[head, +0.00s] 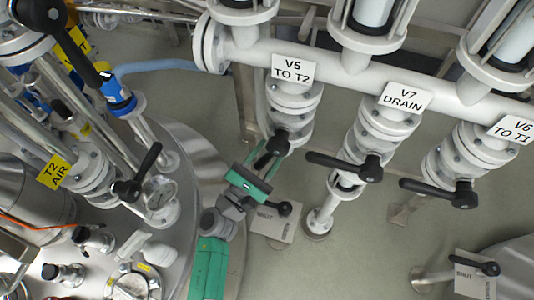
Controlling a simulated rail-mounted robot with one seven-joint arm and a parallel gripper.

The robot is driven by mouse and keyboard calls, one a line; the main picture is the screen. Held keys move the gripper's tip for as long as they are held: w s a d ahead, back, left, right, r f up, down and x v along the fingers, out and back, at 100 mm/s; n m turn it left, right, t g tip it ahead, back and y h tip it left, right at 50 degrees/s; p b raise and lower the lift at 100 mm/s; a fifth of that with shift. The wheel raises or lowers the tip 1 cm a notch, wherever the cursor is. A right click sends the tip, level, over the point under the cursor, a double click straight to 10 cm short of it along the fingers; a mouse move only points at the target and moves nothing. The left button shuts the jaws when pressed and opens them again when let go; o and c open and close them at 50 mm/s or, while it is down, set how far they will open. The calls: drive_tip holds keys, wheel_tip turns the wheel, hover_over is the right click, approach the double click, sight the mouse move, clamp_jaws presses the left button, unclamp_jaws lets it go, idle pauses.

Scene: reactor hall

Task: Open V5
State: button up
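The V5 valve is a white flanged valve (289,110) under the sign "V5 TO T2" (291,69), hanging from the white horizontal pipe. Its black lever (277,145) points down and left from the valve's lower end. My green and grey gripper (261,167) is at this lever, with its fingers around the lever's free end. The lever's tip is partly hidden by the gripper. I cannot tell whether the fingers press on it or stand slightly apart.
V7 (383,130) and V6 (466,160) stand to the right, their black levers pointing left. A "SHUT" plate (272,228) with a black lever (284,208) is just below my gripper. The steel tank top (115,235) with pipes fills the left. Grey floor shows between.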

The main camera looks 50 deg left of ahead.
drive_tip(key=p+v, duration=0.2)
drive_tip(key=v, duration=0.6)
drive_tip(key=shift+w, duration=0.1)
